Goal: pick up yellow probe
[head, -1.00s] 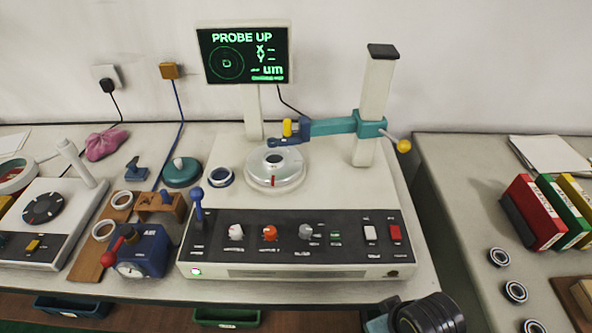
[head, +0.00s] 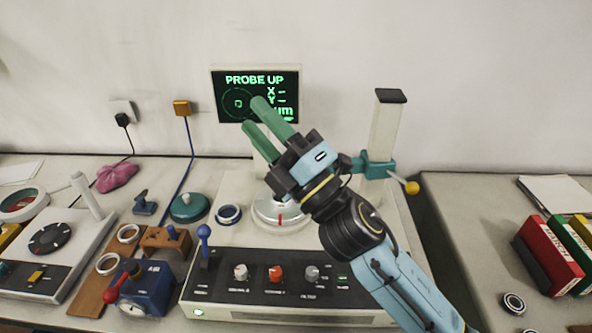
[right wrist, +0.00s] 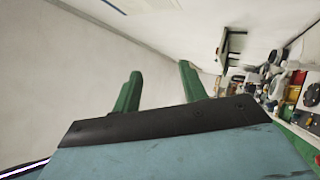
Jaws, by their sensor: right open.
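My right gripper (head: 254,113) is raised in front of the instrument, its two green fingers apart and empty in front of the screen (head: 227,80). The open fingers also show in the right wrist view (right wrist: 160,70), with nothing between them. The yellow probe piece at the end of the teal arm is hidden behind my gripper in the head view, and I cannot make it out in the wrist view. The teal clamp (head: 378,168) on the white post (head: 387,130) still shows, with a yellow-knobbed lever (head: 411,187). My left gripper is not in view.
A silver round stage (head: 268,217) stands below my gripper, behind the control panel (head: 290,285). A blue joystick (head: 204,233) and a blue gauge block (head: 147,290) are to the left. Red and green binders (head: 549,256) stand at the right.

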